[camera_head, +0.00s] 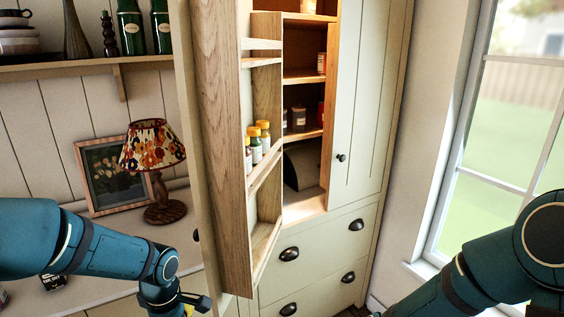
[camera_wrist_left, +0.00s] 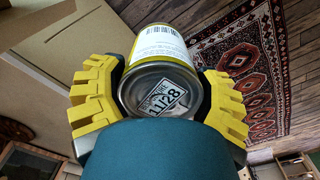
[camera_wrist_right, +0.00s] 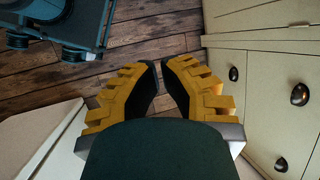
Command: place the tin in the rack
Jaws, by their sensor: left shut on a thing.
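The tin (camera_wrist_left: 162,88), with a pale barcode label, a yellow band and a metal end marked 11/28, is held between the yellow fingers of my left gripper (camera_wrist_left: 160,88). In the head view only part of the left gripper (camera_head: 186,303) shows at the bottom edge, and the tin is mostly hidden there. The rack (camera_head: 262,178) is the wooden shelving inside the open cupboard door, up and right of the left gripper. Its middle shelf holds several yellow-capped bottles (camera_head: 259,142); its bottom shelf (camera_head: 265,238) looks empty. My right gripper (camera_wrist_right: 160,80) holds nothing, its fingertips almost together.
The tall cupboard (camera_head: 310,240) has inner shelves with jars (camera_head: 299,115). A lamp (camera_head: 153,160) and framed picture (camera_head: 110,172) stand on the counter at left. A window (camera_head: 515,120) is at right. A patterned rug (camera_wrist_left: 250,65) lies on the wooden floor.

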